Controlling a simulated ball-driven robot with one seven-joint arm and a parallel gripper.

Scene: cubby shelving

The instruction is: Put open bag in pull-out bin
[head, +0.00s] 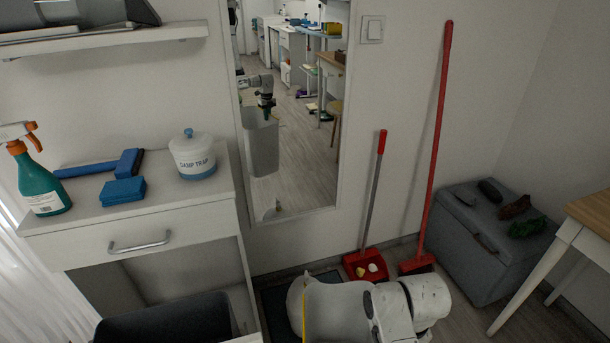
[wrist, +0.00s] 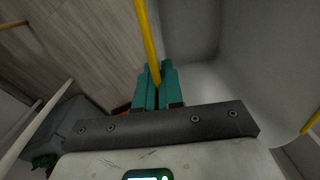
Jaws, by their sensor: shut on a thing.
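The open bag (head: 335,305) is pale grey-white with a yellow band at its rim. It is at the bottom middle of the head view, beside my arm. In the wrist view, the bag (wrist: 203,85) fills the right side, with its mouth open. My gripper (wrist: 155,72) has teal fingers shut on the yellow rim. The mirror in the head view also shows the bag hanging from my gripper. The pull-out bin (head: 165,320) is black, under the cabinet at the lower left; only its upper part shows.
The white cabinet (head: 125,222) has a drawer above the bin and bears a spray bottle (head: 42,175) and a lidded jar (head: 193,157). A red broom (head: 433,150) and dustpan (head: 365,265) stand by the wall. A grey chest (head: 490,255) and wooden table (head: 590,220) are at right.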

